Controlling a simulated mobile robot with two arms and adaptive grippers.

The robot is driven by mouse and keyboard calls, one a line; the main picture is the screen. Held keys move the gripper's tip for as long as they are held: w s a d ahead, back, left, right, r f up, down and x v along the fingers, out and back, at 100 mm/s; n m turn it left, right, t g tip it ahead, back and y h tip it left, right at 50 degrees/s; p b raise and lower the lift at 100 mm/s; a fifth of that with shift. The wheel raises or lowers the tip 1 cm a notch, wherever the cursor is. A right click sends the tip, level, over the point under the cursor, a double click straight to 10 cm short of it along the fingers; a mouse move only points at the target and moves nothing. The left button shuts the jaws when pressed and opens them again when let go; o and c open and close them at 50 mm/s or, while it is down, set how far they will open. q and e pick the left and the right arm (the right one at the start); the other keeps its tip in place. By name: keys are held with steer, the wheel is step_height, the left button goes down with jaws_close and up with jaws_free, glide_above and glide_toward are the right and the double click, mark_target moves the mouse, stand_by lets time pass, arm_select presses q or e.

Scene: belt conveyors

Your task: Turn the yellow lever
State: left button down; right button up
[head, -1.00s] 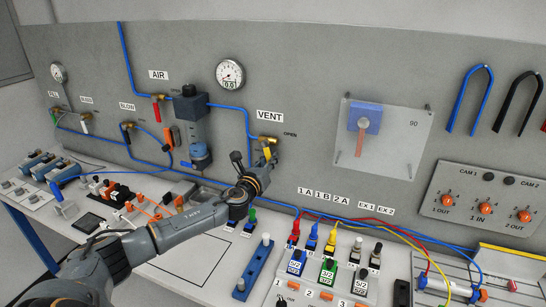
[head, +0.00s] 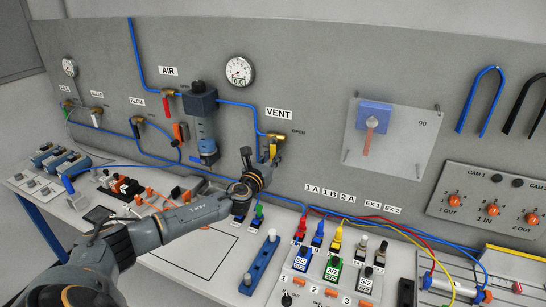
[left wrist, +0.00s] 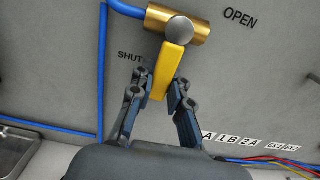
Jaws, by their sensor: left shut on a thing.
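The yellow lever (head: 273,148) is on a brass valve under the VENT label on the grey panel. In the left wrist view the lever (left wrist: 170,62) hangs from the brass valve body (left wrist: 178,24), pointing down and slightly left, near the SHUT mark; the OPEN mark is at upper right. My left gripper (head: 268,155) is at the lever. Its two fingers (left wrist: 160,92) are shut on the lever's lower end, one on each side. The lever's tip is partly between the fingers. My right gripper is not in view.
A gauge (head: 239,71) and a blue filter unit (head: 202,110) are left of the valve. A blue hose runs to the valve. Below is a bench with a row of coloured plugs (head: 318,232). A clear plate (head: 400,150) is to the right; the panel between is bare.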

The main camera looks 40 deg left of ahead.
arm_select(q)
steer(key=c, duration=1.2)
jaws_free()
steer(key=v, duration=1.2)
